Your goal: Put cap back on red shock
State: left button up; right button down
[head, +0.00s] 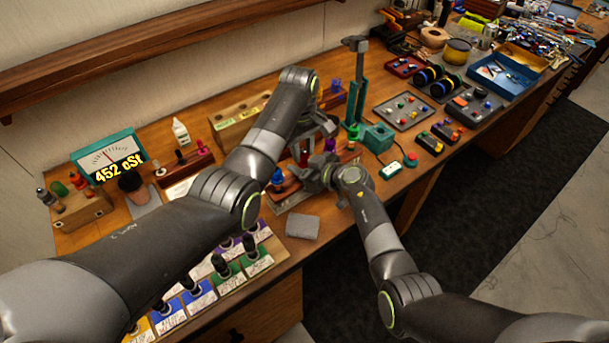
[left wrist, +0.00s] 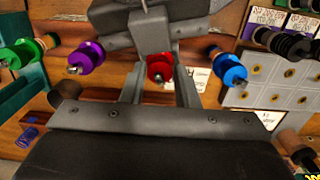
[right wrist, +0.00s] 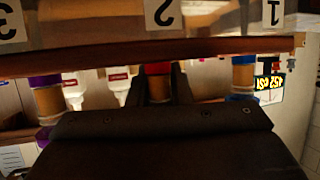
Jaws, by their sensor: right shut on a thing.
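The red shock (head: 304,154) stands in the wooden rack, between a blue shock (head: 278,180) and a purple one (head: 330,145). In the right wrist view, my right gripper (right wrist: 159,75) is shut on the red shock's amber body (right wrist: 158,90), below its red top. My left gripper (head: 325,125) is above the rack. In the left wrist view its fingers (left wrist: 159,78) stand apart, one on each side of the red top (left wrist: 159,67), with narrow gaps. A silver tip shows at the red top. I cannot tell whether the cap is seated. Both grippers partly hide the shock in the head view.
Blue (left wrist: 228,67), purple (left wrist: 86,57) and green (left wrist: 20,52) shocks stand close by. A grey block (head: 302,227) lies at the table's front edge. A gauge (head: 108,157) reads 452 cSt at left. Dark bottles on coloured cards fill the front left.

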pick_arm(q)
grip_shut()
jog(key=shift+m, duration=1.6)
jog(key=shift+o, duration=2.2)
grip_release()
jog(key=shift+r, duration=0.1)
jog(key=shift+a+r, duration=0.1)
jog(key=shift+r, duration=2.1)
